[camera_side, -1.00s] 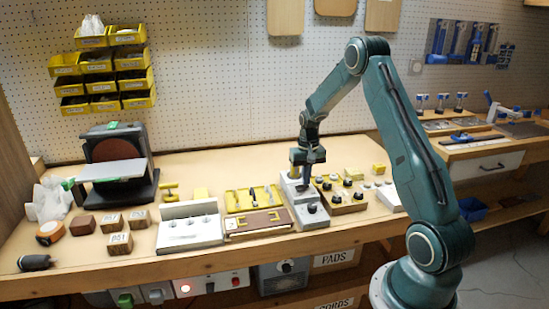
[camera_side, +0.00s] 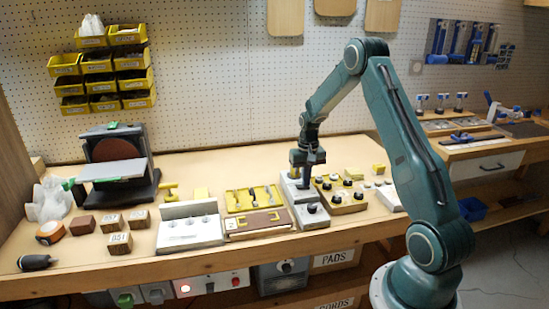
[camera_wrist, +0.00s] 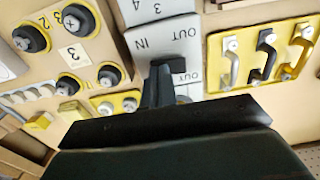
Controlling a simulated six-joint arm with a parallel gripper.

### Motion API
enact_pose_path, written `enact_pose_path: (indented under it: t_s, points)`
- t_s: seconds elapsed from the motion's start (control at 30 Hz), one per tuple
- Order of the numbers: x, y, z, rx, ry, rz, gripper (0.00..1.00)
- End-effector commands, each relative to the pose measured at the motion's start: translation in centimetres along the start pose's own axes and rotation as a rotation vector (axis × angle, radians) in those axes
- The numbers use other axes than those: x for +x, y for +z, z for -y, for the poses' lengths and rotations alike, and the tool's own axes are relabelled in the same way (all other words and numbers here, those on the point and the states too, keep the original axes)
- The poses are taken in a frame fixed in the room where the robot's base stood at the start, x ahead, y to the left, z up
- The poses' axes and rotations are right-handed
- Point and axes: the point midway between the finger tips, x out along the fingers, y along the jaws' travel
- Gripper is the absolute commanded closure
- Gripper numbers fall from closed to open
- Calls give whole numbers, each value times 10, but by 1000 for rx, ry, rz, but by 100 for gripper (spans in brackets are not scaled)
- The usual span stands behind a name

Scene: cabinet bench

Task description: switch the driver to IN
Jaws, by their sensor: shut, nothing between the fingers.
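The driver is a light grey block with IN and OUT lettering (camera_wrist: 150,42) in the wrist view; a second OUT label shows lower down. In the side view it is the grey block (camera_side: 288,184) under my gripper. My gripper (camera_wrist: 164,72) is shut, its dark fingers pointing down at the block just below the IN lettering. In the side view my gripper (camera_side: 304,186) is at the block's top; I cannot tell whether it touches. The fingers hide the part between the labels, so the driver's switch position cannot be read.
A grey box with a black knob (camera_side: 312,214) sits directly in front. Bare bench shows behind.

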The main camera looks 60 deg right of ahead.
Motion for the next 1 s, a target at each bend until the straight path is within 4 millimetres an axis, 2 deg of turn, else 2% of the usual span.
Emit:
enact_pose_path:
  t_s: [1.0]
  points:
    - [-58, -1, 0, 1, 0, -3, 100]
